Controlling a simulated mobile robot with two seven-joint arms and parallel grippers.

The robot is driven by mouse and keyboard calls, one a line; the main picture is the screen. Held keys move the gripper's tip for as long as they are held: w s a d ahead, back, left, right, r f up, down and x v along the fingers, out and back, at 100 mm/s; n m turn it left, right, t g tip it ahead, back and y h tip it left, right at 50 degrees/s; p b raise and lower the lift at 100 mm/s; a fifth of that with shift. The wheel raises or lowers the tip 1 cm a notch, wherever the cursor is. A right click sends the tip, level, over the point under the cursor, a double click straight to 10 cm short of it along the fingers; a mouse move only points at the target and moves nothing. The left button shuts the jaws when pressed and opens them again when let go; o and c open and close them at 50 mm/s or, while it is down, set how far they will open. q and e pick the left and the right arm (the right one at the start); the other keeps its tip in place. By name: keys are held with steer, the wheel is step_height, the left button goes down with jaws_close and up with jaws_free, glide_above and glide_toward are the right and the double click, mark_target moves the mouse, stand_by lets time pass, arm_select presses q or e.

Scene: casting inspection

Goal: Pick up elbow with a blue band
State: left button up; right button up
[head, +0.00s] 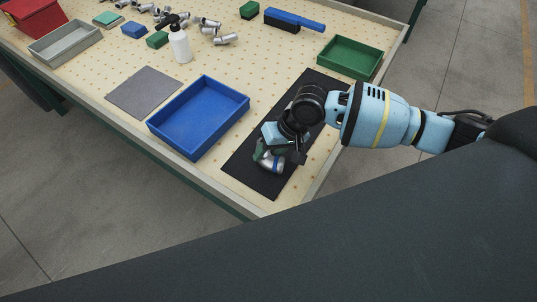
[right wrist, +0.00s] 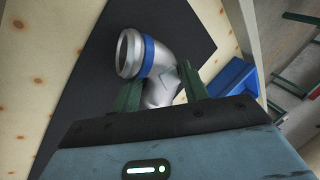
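The elbow with a blue band (head: 272,162) is a silver pipe bend with a flanged open end. It is over the black mat (head: 243,165), near the mat's lower part in the head view. My right gripper (head: 270,152) points down at it, and its green fingers stand on both sides of the pipe. In the right wrist view the elbow (right wrist: 158,62) fills the space between the fingers, banded end up and left. The fingers look closed on it. I cannot tell whether it touches the mat. My left gripper is not in view.
A blue tray (head: 204,139) stands left of the mat and a green tray (head: 350,65) beyond it, both empty. The table's raised edge (head: 312,186) is close to the black mat.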

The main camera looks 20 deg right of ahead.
mark_target(269, 152)
jaws_close()
steer(key=shift+r, duration=0.25)
step_height(269, 152, up, 3)
steer(key=shift+r, duration=0.15)
steer(key=s+d+r, duration=0.1)
steer(key=s+d, duration=0.8)
steer(key=s, duration=0.4)
steer(key=shift+s+r+p, duration=0.15)
steer(key=shift+p, duration=0.25)
